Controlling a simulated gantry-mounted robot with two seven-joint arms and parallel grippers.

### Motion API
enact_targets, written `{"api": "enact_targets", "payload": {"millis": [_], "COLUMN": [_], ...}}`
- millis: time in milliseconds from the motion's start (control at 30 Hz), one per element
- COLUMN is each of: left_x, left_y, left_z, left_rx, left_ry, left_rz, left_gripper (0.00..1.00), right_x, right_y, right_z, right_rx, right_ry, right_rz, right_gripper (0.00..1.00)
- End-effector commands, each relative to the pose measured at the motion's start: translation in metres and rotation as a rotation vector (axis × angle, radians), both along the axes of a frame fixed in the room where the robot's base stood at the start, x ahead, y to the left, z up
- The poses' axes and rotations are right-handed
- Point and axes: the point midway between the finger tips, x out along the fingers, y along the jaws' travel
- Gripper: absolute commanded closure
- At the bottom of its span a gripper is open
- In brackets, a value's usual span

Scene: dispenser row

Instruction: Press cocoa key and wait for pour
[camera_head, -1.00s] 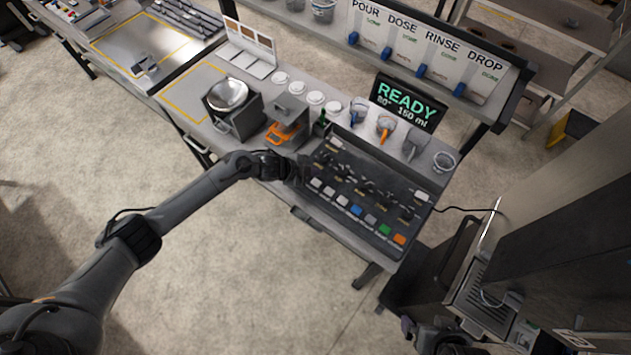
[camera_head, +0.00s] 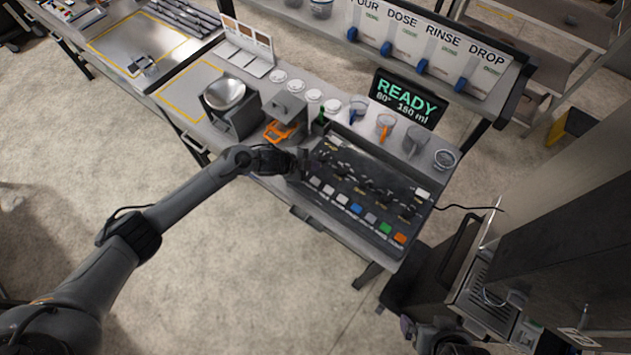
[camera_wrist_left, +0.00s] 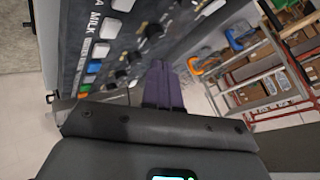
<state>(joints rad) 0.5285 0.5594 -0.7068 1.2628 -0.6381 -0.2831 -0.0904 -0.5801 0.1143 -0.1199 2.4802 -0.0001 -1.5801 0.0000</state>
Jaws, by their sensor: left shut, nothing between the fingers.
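The dark control panel (camera_head: 345,215) slopes along the front of the bench, with a row of white, blue, grey, green and orange keys. In the left wrist view the panel (camera_wrist_left: 76,45) fills the upper left, and one white key (camera_wrist_left: 110,28) has MILK beside it. I cannot read which key is cocoa. My left gripper (camera_head: 314,163) is over the panel's left end, above the white keys. It is shut and empty; its fingers (camera_wrist_left: 163,82) show in the wrist view beside the panel's knobs. Contact with a key cannot be seen. The display (camera_head: 407,99) reads READY. My right gripper is not visible.
An orange-based device (camera_head: 280,130) and a metal bowl (camera_head: 225,93) on a grey unit are to the left. Lidded white pots (camera_head: 296,86) stand behind them. A shelf with blue levers (camera_head: 421,67) runs above.

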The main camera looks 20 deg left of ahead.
Motion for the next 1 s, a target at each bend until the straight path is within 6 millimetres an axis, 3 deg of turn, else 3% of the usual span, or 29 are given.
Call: {"api": "enact_targets", "payload": {"millis": [33,500,1000], "left_x": [0.0,0.0,0.0], "left_y": [0.0,0.0,0.0], "left_z": [-0.01,-0.064,-0.072], "left_rx": [0.0,-0.001,0.0], "left_ry": [0.001,0.0,0.0], "left_rz": [-0.001,-0.001,0.0], "left_gripper": [1.0,1.0,1.0], "right_x": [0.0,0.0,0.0], "right_y": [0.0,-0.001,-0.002], "right_z": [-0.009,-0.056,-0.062], "right_rx": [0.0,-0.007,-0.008], "right_ry": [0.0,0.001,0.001], "right_rz": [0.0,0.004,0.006], "right_gripper": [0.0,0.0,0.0]}}
